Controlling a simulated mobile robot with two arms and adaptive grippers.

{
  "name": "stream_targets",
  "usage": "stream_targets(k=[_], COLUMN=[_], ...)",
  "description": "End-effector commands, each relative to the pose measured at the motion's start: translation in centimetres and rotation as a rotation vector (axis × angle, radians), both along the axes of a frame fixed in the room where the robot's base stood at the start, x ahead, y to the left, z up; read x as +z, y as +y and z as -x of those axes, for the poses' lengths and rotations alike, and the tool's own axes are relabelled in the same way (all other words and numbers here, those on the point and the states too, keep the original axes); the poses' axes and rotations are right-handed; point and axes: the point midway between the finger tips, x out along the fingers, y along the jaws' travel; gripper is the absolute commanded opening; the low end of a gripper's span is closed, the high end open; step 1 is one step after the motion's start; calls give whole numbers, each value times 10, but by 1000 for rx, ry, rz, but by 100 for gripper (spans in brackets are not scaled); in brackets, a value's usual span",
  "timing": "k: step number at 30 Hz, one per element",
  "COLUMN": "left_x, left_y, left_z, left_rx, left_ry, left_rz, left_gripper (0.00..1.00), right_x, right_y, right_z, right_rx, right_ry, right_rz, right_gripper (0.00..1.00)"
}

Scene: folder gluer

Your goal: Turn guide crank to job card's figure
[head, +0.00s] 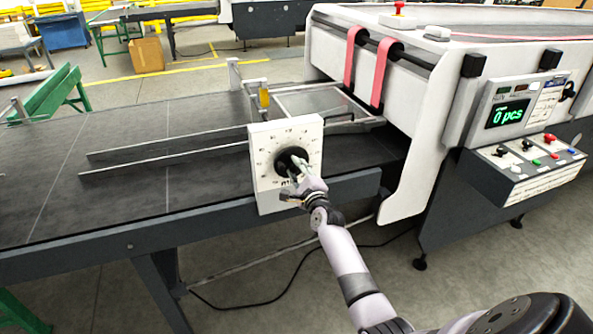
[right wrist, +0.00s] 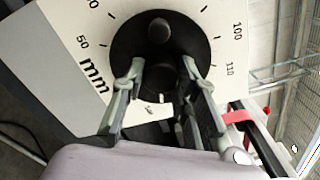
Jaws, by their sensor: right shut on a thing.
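The guide crank (head: 290,158) is a round black disc with a knob, on a white dial plate (head: 262,189) at the front edge of the dark table. My right gripper (head: 297,176) is at the crank. In the right wrist view the fingers of my right gripper (right wrist: 168,80) are shut on the crank's dark middle part, below the round knob (right wrist: 158,30). The dial plate (right wrist: 65,45) shows 50, 100, 110 and "mm". The setting cannot be read. No job card can be made out surely. My left gripper is out of view.
Two long guide rails (head: 165,158) lie on the table (head: 60,190) behind the dial. The white machine (head: 425,75) stands right, with pink belts (head: 352,55). Its display (head: 508,113) reads 0 pcs, above a button panel (head: 530,158). A cable lies on the floor.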

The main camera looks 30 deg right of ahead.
Motion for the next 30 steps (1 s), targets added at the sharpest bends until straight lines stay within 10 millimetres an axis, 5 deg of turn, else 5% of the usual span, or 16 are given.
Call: stream_targets(k=[30], left_x=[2], left_y=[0], left_z=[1], left_rx=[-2], left_ry=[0], left_rz=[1], left_gripper=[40], right_x=[1], right_y=[0], right_z=[0], right_rx=[1], right_ry=[227], right_rz=[937], right_gripper=[0])
